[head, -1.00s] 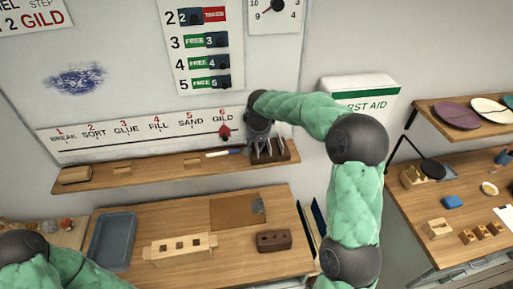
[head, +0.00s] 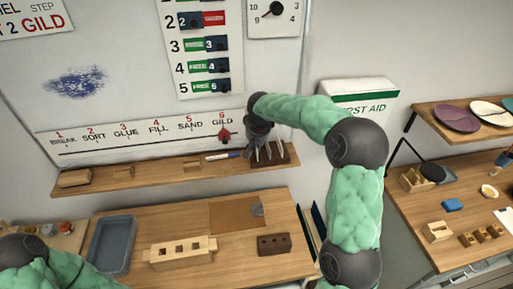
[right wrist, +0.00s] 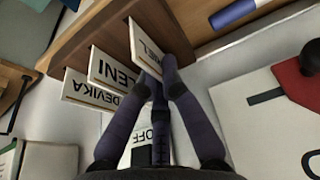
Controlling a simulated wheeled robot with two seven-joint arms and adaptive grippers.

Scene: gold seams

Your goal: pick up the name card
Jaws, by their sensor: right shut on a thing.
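The dark wooden rack (head: 285,160) stands at the right end of the wall shelf and holds several upright white name cards. In the right wrist view, one name card ending in "EL" (right wrist: 146,44) stands at my fingertips. The cards LENI (right wrist: 112,78) and DEVIKA (right wrist: 88,90) stand beside it to the left. My right gripper (head: 262,149) reaches down over the rack from above. In the right wrist view its dark fingers (right wrist: 160,70) are closed on the lower part of the "EL" card, which still appears within the rack. My left gripper is out of view; only its arm shows.
A red knob (head: 225,135) sits on the step strip just above. Below, the workbench holds a grey tray (head: 112,245) and wooden blocks (head: 180,252).

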